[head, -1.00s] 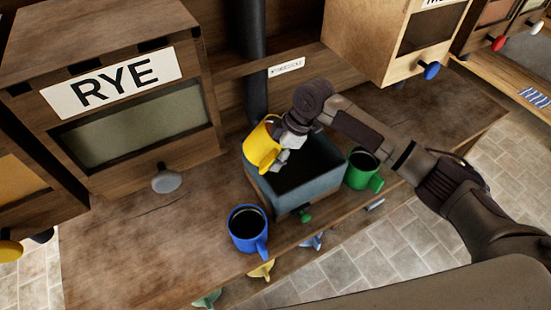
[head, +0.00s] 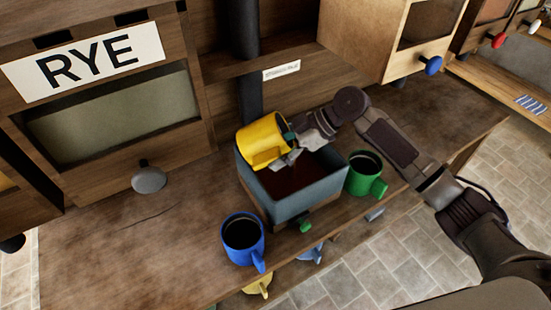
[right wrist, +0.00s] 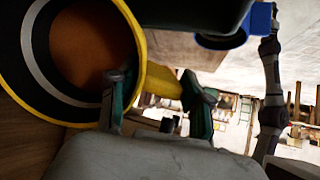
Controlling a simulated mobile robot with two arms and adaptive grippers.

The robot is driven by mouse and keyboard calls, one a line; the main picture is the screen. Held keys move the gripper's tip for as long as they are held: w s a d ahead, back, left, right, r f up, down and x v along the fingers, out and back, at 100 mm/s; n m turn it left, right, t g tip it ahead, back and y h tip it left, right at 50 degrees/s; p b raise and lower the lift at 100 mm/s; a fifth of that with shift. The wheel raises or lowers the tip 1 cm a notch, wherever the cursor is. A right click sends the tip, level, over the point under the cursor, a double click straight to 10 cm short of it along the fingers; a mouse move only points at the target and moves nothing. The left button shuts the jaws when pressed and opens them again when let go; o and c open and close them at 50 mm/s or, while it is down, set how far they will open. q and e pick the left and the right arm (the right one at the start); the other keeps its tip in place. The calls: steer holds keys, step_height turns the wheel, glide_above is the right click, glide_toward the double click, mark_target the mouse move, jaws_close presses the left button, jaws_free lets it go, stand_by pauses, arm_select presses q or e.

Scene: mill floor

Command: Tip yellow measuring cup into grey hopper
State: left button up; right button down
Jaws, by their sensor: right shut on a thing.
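The yellow measuring cup (head: 263,137) is tilted over the back left corner of the grey hopper (head: 284,209) in the head view. My right gripper (head: 287,150) is shut on the cup at its right side. In the right wrist view the cup's yellow rim (right wrist: 137,40) is large at the left, with brown material inside. The green-padded fingers (right wrist: 160,100) are around the yellow handle. The hopper's inside looks dark reddish brown. I cannot tell whether anything is pouring. My left gripper is out of view.
A blue cup (head: 243,239) stands on the bench front left of the hopper, and a green cup (head: 364,173) stands close to its right side. The RYE bin (head: 110,110) with a grey knob (head: 149,179) is at the left. The bench is clear between bin and blue cup.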

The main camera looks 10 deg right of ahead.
steer(key=shift+d+r+y+b, duration=0.1)
steer(key=shift+d+y+b, duration=0.15)
steer(key=shift+y+b, duration=0.6)
steer(key=shift+d+r+y+b, duration=0.1)
steer(key=shift+d+y+b, duration=0.25)
steer(key=shift+b, duration=0.9)
steer(key=shift+y+b, duration=0.3)
steer(key=shift+y, duration=0.1)
steer(key=shift+r, duration=0.15)
steer(key=shift+y+b, duration=0.3)
steer(key=shift+b, duration=0.45)
steer(key=shift+r+t+y+b, duration=0.35)
steer(key=shift+y+b, duration=0.85)
steer(key=shift+b, duration=1.3)
steer(key=shift+r, duration=0.1)
